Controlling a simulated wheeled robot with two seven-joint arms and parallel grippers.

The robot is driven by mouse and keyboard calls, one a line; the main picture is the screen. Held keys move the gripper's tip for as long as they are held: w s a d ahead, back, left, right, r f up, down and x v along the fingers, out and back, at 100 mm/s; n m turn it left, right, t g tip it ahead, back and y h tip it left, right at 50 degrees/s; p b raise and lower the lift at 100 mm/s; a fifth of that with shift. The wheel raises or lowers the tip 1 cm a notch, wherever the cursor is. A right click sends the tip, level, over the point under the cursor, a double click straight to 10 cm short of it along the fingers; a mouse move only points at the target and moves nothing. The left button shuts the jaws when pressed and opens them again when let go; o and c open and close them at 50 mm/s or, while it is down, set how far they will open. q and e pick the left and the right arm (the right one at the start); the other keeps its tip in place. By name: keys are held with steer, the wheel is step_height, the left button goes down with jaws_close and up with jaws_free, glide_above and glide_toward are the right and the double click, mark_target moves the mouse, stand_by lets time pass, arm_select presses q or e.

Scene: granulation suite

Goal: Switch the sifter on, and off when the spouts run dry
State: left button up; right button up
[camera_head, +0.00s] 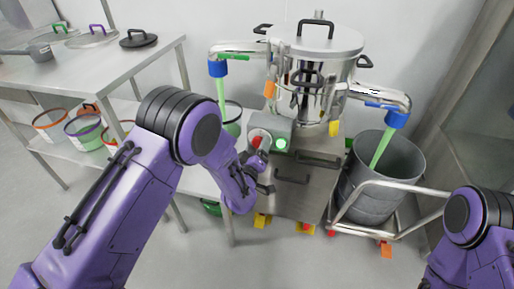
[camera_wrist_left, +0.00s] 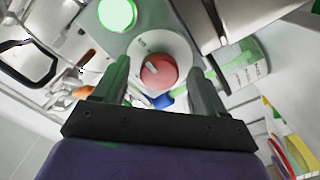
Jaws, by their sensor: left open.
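The steel sifter (camera_head: 316,45) stands against the wall with a lidded top. Green streams fall from its left spout (camera_head: 217,68) into a bucket (camera_head: 233,120) and from its right spout (camera_head: 396,118) into a grey drum (camera_head: 388,165). The control box carries a red knob (camera_head: 257,141) and a lit green lamp (camera_head: 281,143), which also glows in the wrist view (camera_wrist_left: 117,14). My left gripper (camera_head: 264,173) is open; in the wrist view its fingers (camera_wrist_left: 157,88) lie either side of the red knob (camera_wrist_left: 158,70). Whether they touch it is unclear. My right gripper is outside the frames.
A steel table (camera_head: 85,65) at left holds several lids, with coloured-rim sieves (camera_head: 85,130) on its lower shelf. The drum stands in a tubular steel frame (camera_head: 400,184) at right. Free floor shows at the front.

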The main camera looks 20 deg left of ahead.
arm_select(q)
steer(key=shift+s, duration=0.15)
steer(key=s, duration=1)
steer(key=shift+s+d, duration=0.15)
stand_by(4.4)
